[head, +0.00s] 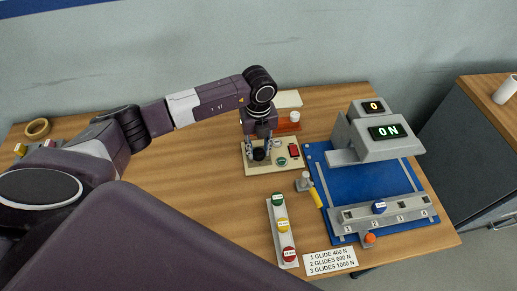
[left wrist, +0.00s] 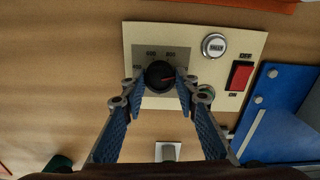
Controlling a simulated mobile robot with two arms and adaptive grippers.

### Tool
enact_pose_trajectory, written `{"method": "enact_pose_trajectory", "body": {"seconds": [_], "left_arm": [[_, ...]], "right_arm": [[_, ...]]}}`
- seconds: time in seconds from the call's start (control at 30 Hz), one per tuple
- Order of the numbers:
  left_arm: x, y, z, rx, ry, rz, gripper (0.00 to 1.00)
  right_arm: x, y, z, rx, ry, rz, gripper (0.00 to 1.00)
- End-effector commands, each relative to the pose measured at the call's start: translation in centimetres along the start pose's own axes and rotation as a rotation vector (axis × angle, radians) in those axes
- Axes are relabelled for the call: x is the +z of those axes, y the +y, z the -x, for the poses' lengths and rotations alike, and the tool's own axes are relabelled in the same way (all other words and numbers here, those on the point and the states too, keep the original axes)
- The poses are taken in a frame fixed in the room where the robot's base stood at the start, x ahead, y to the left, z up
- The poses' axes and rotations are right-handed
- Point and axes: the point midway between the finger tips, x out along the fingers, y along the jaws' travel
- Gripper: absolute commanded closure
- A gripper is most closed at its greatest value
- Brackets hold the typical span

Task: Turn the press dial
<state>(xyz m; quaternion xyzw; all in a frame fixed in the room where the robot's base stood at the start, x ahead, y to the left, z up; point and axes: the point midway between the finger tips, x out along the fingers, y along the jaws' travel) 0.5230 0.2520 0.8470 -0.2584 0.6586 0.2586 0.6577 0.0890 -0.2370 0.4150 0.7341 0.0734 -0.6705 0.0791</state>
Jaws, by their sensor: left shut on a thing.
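The pointer aims to the right. A grey scale plate with small numbers lies behind it. My left gripper (left wrist: 159,86) is shut on the dial, one blue-padded finger on each side. In the head view my left gripper (head: 259,149) reaches down onto the panel (head: 263,171) and partly hides the dial (head: 259,155). My right gripper is not in view.
The panel also has a red switch (left wrist: 240,75) and a silver button (left wrist: 214,45). A tray of coloured glides (head: 282,240) and a sign (head: 330,261) lie in front. Bench wood left of the panel is clear.

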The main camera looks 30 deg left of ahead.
Motion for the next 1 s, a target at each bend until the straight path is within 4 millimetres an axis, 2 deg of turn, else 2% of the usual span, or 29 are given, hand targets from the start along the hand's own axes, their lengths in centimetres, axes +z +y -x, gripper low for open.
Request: {"method": "enact_pose_trajectory", "body": {"seconds": [0.6,1.0], "left_arm": [[0.1,-0.1,0.2,-0.002,-0.002,0.568,0.96],[0.2,-0.1,0.2,-0.004,-0.003,0.789,0.96]], "right_arm": [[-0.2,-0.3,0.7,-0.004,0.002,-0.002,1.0],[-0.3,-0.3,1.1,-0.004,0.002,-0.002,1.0]]}}
